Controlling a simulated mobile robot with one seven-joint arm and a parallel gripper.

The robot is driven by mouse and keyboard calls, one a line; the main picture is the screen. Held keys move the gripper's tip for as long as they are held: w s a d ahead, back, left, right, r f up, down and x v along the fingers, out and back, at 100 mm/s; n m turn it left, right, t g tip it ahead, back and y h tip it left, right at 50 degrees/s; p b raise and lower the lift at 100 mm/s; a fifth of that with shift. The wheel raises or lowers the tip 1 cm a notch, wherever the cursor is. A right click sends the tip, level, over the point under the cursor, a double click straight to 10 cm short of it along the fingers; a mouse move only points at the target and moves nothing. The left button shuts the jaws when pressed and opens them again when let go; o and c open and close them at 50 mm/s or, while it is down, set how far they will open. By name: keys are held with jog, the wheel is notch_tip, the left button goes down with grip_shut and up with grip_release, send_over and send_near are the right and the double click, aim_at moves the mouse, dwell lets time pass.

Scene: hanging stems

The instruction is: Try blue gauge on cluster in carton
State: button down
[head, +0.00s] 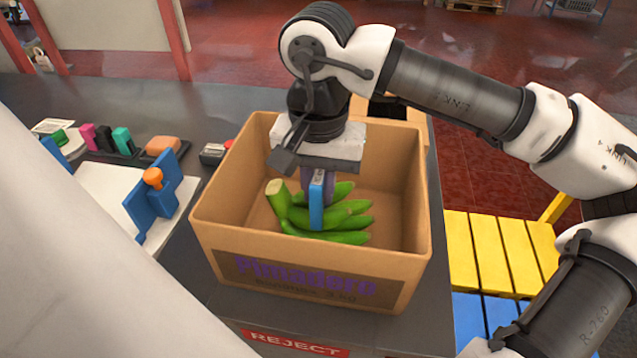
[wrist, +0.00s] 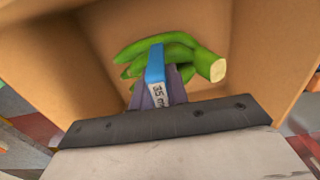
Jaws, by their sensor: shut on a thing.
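The carton (head: 212,237) is an open brown box on the dark counter. A green banana cluster (head: 345,225) lies inside it, with its thick cut stem end at the left in the head view. The cluster also shows in the wrist view (wrist: 180,50), cut end to the right. My gripper (head: 314,178) reaches down into the carton and is shut on the blue gauge (head: 316,208). In the wrist view the gauge (wrist: 155,65) bears a white "35 mm" label and overlaps the fingers of fruit. I cannot tell whether it fits around one or only touches.
The carton walls stand close around my gripper. At the left are a rack of pink, black and teal pieces (head: 105,139), an orange-brown block (head: 163,145), and a blue stand (head: 150,205) with an orange knob. A red REJECT label (head: 295,344) is on the counter front.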

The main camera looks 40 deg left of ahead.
jog(key=shift+f+b, duration=0.65)
jog(key=shift+f, duration=0.15)
dwell(0.4)
dwell(0.5)
jog(key=shift+r+p, duration=2.95)
jog(key=shift+r, duration=1.35)
